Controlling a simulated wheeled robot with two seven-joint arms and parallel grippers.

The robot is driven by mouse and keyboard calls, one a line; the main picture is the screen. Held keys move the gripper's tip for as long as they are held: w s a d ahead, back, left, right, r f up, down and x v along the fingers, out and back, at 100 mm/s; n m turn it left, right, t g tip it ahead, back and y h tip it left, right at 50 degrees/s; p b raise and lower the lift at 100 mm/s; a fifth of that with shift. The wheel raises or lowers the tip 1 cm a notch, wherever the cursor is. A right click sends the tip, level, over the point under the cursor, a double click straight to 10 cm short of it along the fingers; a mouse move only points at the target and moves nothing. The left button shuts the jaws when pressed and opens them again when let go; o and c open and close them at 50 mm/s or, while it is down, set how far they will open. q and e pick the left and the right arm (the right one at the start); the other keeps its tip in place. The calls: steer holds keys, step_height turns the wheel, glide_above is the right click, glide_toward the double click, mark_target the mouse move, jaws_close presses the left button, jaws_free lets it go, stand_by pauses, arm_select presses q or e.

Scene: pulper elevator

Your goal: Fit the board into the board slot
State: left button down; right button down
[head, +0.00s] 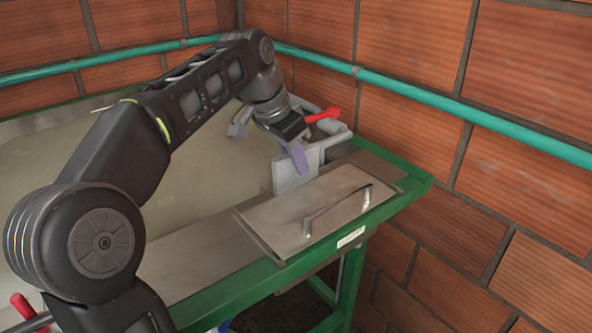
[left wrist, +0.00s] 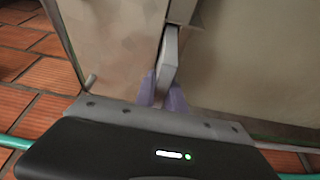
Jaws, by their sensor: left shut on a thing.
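My left gripper (head: 299,158) reaches over the tank's far right corner, with purple fingers pointing down. In the left wrist view its fingers (left wrist: 163,92) are closed on the sides of a narrow grey board (left wrist: 169,57). The board seems to be the grey upright piece (head: 284,176) under the fingers in the head view. Its far end is close to a grey metal post (left wrist: 182,10); I cannot tell whether they touch. The board slot cannot be made out clearly, nor whether the board is in it. My right gripper is not in view.
A flat metal lid with a bar handle (head: 338,212) lies in front of the board on the green frame (head: 400,205). A red lever (head: 323,115) stands behind the gripper. A teal pipe (head: 440,95) runs along the brick wall. The tank basin (head: 205,185) is open.

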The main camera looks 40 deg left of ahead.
arm_select(q)
step_height(320, 180, down, 2)
steer(key=shift+f, duration=0.15)
steer(key=c, duration=1.4)
jaws_free()
